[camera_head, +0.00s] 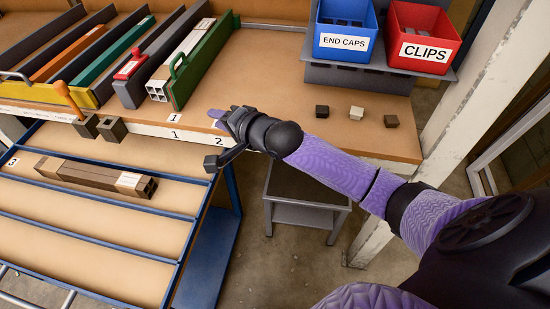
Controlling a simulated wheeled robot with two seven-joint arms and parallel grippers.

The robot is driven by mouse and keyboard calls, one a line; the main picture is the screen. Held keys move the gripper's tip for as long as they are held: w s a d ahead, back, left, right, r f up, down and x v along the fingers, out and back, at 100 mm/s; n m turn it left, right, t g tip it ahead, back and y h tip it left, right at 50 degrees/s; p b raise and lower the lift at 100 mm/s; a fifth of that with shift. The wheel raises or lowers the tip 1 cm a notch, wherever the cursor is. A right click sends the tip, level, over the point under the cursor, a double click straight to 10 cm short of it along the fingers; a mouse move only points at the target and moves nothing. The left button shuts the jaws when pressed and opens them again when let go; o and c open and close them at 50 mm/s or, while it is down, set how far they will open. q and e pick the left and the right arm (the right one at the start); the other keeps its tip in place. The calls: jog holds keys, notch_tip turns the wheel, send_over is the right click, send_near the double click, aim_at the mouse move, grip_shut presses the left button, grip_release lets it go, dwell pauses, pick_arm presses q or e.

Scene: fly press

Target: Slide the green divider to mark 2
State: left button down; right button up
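The green divider (207,62) is a long upright wall with a loop handle (178,66) at its near end. It stands on the wooden bench, with its near end just behind the tabletop label 1 (175,117). The front edge carries a label 1 (174,134) and, to its right, a label 2 (219,140). My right gripper (222,118) is over the bench's front edge, above label 2. It is right of and nearer than the divider's handle, apart from it. My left gripper is out of view.
White square tubes (183,57) lie left of the divider, beside a dark channel with a red block (130,68). A blue bin (345,30) and a red bin (421,38) stand at the back right. Several small blocks lie right. Bench right of the divider is mostly clear.

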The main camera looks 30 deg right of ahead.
jog(key=s+d+f+n+g+h, duration=0.1)
jog(key=s+f, duration=0.3)
jog(key=f, duration=0.6)
jog(key=s+d+f+n+g+h, duration=0.2)
jog(key=s+d+f+n+g, duration=0.1)
jog(key=f, duration=0.6)
jog(key=shift+s+d+f+h, duration=0.35)
jog(key=shift+s+d, duration=0.2)
jog(key=shift+s, duration=0.2)
